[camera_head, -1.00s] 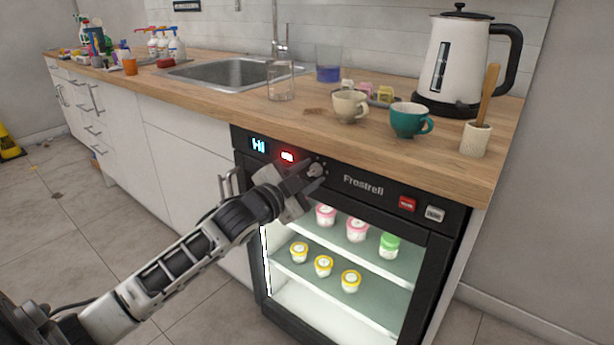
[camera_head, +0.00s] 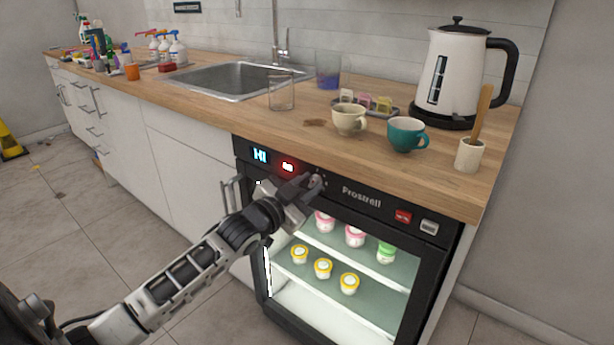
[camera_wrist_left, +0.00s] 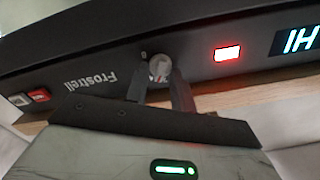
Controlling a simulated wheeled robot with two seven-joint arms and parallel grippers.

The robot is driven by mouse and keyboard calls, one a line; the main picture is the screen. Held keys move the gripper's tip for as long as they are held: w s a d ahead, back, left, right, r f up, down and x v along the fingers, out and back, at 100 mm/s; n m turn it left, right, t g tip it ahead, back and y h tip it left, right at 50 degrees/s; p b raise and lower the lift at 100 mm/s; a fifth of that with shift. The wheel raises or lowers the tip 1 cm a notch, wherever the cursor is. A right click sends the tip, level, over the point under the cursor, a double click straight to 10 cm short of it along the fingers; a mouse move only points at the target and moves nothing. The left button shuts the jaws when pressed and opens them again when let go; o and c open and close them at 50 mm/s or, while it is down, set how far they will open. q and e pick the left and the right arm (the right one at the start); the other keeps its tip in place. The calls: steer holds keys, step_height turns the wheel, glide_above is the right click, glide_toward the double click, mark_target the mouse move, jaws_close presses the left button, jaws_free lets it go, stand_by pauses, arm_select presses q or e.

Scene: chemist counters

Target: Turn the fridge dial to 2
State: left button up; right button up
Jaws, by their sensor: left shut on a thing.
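The fridge (camera_head: 342,274) is a black under-counter unit with a glass front and a control panel along its top. Its display (camera_head: 260,155) reads "HI" in blue, and it shows upside down in the left wrist view (camera_wrist_left: 297,40). The small grey round dial (camera_wrist_left: 160,66) sits on the panel between the red light and the brand name. My left gripper (camera_head: 314,183) is at the dial, its two fingers (camera_wrist_left: 160,84) on either side of it and shut on it. Most of the dial's marks are hidden or too small to read. My right gripper is not in view.
A red-lit indicator (camera_head: 288,167) is beside the display. A red switch (camera_head: 403,216) and a grey switch (camera_head: 429,226) are at the panel's right. Cups, a kettle (camera_head: 462,75) and a pestle in a mortar (camera_head: 470,155) stand on the wooden counter above.

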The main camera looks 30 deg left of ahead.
arm_select(q)
steer(key=n+p, duration=0.3)
steer(key=n, duration=0.1)
steer(key=shift+r, duration=0.15)
steer(key=shift+n+p, duration=0.35)
steer(key=shift+n, duration=0.15)
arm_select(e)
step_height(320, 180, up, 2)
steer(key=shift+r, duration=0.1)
arm_select(q)
steer(key=shift+n, duration=0.3)
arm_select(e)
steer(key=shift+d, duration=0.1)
arm_select(q)
steer(key=o, duration=0.7)
steer(key=shift+c, duration=0.2)
steer(key=shift+a, duration=0.1)
steer(key=s+a+p, duration=0.1)
steer(key=s, duration=1.5)
steer(key=shift+p, duration=0.3)
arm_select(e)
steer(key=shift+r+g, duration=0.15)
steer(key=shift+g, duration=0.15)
